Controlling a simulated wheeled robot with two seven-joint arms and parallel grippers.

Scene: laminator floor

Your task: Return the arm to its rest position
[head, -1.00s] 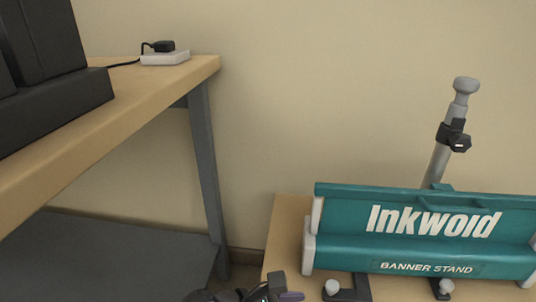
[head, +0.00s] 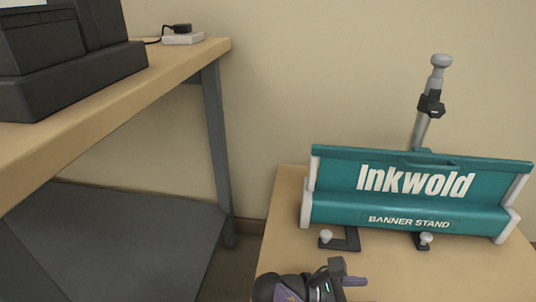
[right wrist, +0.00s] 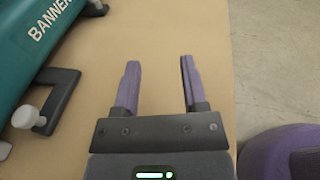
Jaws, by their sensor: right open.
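My right gripper (head: 346,277) shows at the bottom of the head view, in front of the teal banner stand and apart from it. Its two purple fingers are spread with nothing between them in the right wrist view (right wrist: 160,66). The fingers are over the wooden tabletop. My left gripper is not in view.
The teal Inkwold banner stand (head: 420,186) rests on a wooden table (head: 470,262), with black clamps (head: 350,240) at its front. At left, a workbench (head: 120,102) holds a dark machine (head: 80,70) and a white box (head: 184,39).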

